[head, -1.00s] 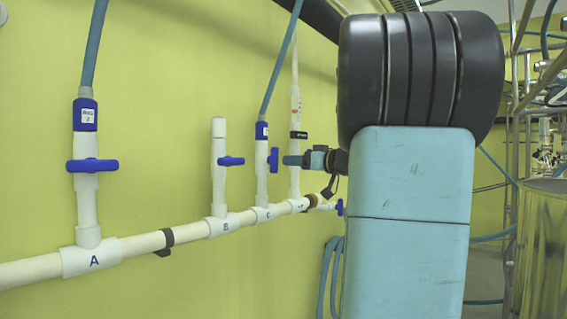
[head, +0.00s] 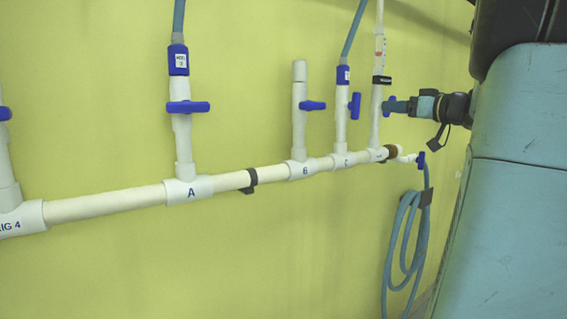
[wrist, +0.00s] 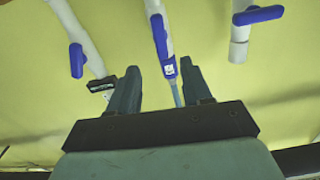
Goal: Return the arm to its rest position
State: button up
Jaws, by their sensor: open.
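In the head view my arm fills the right edge as a large teal link with a black joint. A blue hose (wrist: 177,95) with a labelled blue collar shows behind that gap. I cannot tell the distance between the fingers and the pipes.
A white pipe (head: 105,202) runs along the wall with risers A (head: 183,140), B (head: 299,125) and C (head: 341,125), each with a blue valve handle. A coiled blue hose (head: 405,235) hangs below at right.

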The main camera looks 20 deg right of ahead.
jog(key=s+a+f+g, duration=0.2)
jog(key=a+f+g, duration=0.15)
jog(key=a, duration=0.35)
jog(key=s+a+f+m+g+y, duration=0.1)
jog(key=s+a+f+g, duration=0.2)
jog(key=a, duration=0.4)
jog(key=s+a+f+g, duration=0.2)
jog(key=a+f, duration=0.3)
jog(key=a, duration=0.2)
jog(key=s+a+f+m+g+h, duration=0.1)
jog(key=s+a+f+h, duration=0.1)
jog(key=s+f, duration=0.4)
jog(key=s+a+f+m+g+h, duration=0.1)
jog(key=s+a+f+g+h, duration=0.1)
jog(key=s+f+h, duration=0.3)
jog(key=shift+s+a+f, duration=0.8)
jog(key=shift+s+f, duration=0.15)
jog(key=shift+s, duration=0.5)
